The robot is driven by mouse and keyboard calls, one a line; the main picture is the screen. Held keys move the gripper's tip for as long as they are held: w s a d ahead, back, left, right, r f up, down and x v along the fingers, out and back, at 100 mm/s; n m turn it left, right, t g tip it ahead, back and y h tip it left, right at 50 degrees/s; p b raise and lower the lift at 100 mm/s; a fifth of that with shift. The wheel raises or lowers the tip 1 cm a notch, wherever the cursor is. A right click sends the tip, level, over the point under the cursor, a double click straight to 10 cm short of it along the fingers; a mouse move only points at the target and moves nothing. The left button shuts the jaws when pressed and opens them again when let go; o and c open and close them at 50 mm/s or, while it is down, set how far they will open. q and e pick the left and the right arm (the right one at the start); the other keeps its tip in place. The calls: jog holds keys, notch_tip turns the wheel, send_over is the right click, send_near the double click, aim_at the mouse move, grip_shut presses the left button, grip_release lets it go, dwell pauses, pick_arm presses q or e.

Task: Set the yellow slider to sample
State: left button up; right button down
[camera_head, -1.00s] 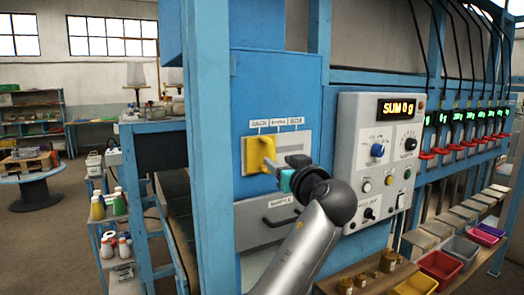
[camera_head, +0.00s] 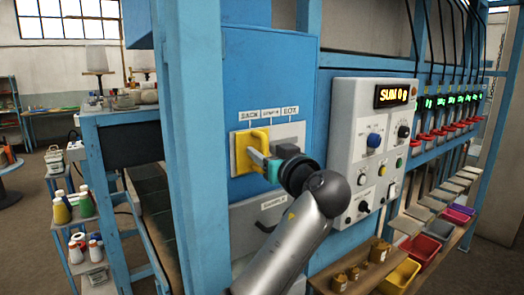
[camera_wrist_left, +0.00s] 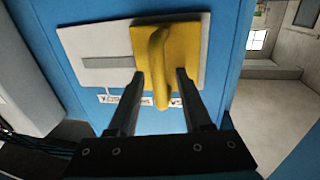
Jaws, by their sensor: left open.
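The yellow slider (camera_head: 241,153) is at the left end of its grey plate (camera_head: 291,133) on the blue cabinet, under the label that reads SACK. The middle label (camera_head: 270,113) looks like SAMPLE, and the right one reads BOX. My left gripper (camera_head: 262,163) is at the slider's handle. In the left wrist view, the open left gripper (camera_wrist_left: 161,76) has one finger on each side of the handle of the yellow slider (camera_wrist_left: 178,45). I cannot tell whether either finger touches it. The slot is bare on the other side of the plate. My right gripper is not in view.
A white control box (camera_head: 345,150) with knobs and a display reading SUM 0 g is right of the plate. A drawer handle (camera_head: 272,221) is below. A blue post (camera_head: 195,150) stands left. A shelf with weights and a yellow bin (camera_head: 400,277) is lower right.

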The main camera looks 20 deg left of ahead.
pick_arm(q)
jog(key=shift+d, duration=0.1)
jog(key=shift+c, duration=0.4)
grip_shut()
dwell(0.8)
